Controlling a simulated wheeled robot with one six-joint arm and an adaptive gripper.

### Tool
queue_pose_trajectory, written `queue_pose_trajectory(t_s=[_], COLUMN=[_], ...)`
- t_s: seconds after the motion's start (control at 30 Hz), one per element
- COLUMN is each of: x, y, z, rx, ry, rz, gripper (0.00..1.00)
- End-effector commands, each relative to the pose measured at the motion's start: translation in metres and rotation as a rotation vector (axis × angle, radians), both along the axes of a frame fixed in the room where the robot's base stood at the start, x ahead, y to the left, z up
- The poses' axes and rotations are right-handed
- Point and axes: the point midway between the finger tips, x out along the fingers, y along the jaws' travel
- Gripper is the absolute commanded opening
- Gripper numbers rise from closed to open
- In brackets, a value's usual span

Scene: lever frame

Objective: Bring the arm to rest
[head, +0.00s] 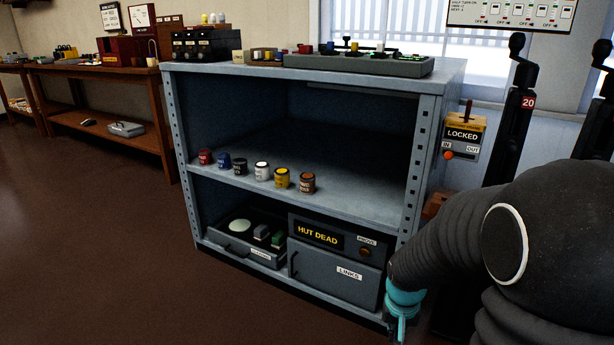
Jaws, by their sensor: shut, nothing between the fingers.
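My arm, in a dark sleeve with a white ring mark, fills the lower right of the head view. It bends down to a teal end, my gripper (400,326), at the bottom edge of the picture. The gripper is low, in front of the right post of the grey shelf unit (424,150), and looks narrow and shut with nothing seen in it. Its lowest part is close to the picture's edge. I cannot tell whether it touches the shelf unit.
Several small paint tins (262,171) stand on the middle shelf. Below are a box marked LINKS (335,280) and a tray (245,243). A LOCKED box (463,135) and black levers (514,110) stand at right. The brown floor (110,260) at left is clear.

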Motion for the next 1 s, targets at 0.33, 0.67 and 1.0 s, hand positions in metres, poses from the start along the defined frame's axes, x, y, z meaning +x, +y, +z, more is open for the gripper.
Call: queue_pose_trajectory(t_s=[0.33,0.67,1.0], x=[-0.086,-0.14,-0.163], y=[0.02,0.035,0.04], z=[0.095,0.163,0.22], rx=[0.01,0.018,-0.004], ry=[0.026,-0.125,-0.338], rz=[0.168,0.196,0.217], gripper=[0.0,0.0,0.0])
